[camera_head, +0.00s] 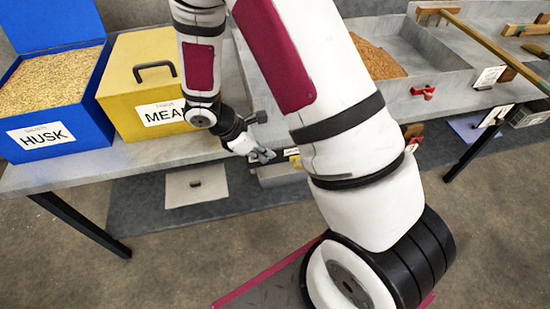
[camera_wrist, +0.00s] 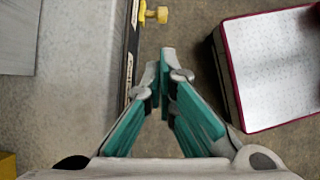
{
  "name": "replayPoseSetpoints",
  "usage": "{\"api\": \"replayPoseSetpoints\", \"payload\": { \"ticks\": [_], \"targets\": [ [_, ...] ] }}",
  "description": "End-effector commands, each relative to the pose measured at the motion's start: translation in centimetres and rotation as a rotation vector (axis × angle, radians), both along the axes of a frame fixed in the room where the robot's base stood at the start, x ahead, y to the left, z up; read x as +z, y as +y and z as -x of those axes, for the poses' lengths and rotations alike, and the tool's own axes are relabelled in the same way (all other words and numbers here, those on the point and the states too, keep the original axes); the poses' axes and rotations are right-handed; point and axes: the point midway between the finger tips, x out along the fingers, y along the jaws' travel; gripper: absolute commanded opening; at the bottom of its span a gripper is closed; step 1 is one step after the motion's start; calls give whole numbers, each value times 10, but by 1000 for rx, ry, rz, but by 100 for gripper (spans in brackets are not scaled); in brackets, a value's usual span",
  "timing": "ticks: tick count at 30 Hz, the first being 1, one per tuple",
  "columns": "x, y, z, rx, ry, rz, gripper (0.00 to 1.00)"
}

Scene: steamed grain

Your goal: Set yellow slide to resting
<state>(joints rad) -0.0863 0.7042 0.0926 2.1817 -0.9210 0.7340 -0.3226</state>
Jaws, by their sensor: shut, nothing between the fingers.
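A yellow slide (camera_wrist: 157,14) with a small knob sticks out from a dark rail (camera_wrist: 131,55) along the table's edge in the wrist view. In the head view my gripper (camera_head: 264,155) is at the table's front edge, left of the yellow part. My forearm hides much of the rail there.
A blue bin marked HUSK (camera_head: 45,138) and a yellow lidded box (camera_head: 130,85) stand on the table at left. A grey tray with grain (camera_head: 440,82) and a red slide (camera_head: 423,92) are at right. A pale panel (camera_head: 195,186) lies below the table.

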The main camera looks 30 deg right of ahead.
Motion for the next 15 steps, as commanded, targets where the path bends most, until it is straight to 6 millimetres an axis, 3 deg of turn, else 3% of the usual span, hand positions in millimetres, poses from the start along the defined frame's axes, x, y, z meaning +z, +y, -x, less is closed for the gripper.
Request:
{"api": "replayPoseSetpoints", "payload": {
  "ticks": [6,15],
  "targets": [
    [23,14,-4,1,-1,-1,0],
    [28,17,-4,1,1,1,0]
  ]
}}
